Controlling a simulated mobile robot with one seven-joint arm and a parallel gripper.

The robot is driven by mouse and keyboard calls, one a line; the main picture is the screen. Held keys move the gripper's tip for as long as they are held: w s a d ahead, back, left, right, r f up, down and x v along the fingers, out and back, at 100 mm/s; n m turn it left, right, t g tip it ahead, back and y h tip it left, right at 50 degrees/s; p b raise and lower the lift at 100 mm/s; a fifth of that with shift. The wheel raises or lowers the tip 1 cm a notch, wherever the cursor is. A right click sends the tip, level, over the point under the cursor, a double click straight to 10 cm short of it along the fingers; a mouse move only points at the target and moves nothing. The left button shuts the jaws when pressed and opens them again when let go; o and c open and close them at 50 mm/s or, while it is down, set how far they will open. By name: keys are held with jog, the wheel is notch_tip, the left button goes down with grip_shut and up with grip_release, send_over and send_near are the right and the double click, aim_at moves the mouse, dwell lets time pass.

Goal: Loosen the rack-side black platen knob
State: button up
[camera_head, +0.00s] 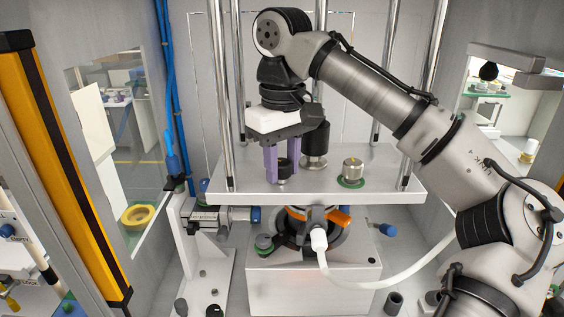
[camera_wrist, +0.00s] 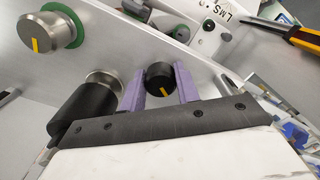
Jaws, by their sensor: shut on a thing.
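The black platen knob (camera_head: 283,168) stands near the front left of the light-grey platen (camera_head: 325,189). In the wrist view the knob (camera_wrist: 160,77) has a round black top with a yellow mark and sits between two purple fingers. My gripper (camera_head: 281,172) comes down from above, its fingers on either side of the knob and shut on it. The gripper (camera_wrist: 159,86) also shows in the wrist view. The knob's lower part is partly hidden by the fingers in the head view.
A tall black cylinder on a metal base (camera_head: 314,145) stands close to the right of my gripper. A silver knob on a green ring (camera_head: 353,170) is farther right. Metal columns (camera_head: 383,60) rise through the platen. Below are an orange lever (camera_head: 337,219) and white hose (camera_head: 370,283).

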aim_at(283, 162)
jog(key=n, duration=0.4)
jog(key=shift+n, duration=0.3)
jog(key=shift+f+n, duration=0.1)
jog(key=shift+n, duration=1.4)
jog(key=shift+d, duration=0.1)
jog(key=o, duration=0.9)
jog(key=shift+w, duration=0.1)
jog(key=shift+o, duration=0.3)
jog(key=shift+r, duration=0.2)
jog(key=shift+r, duration=3.6)
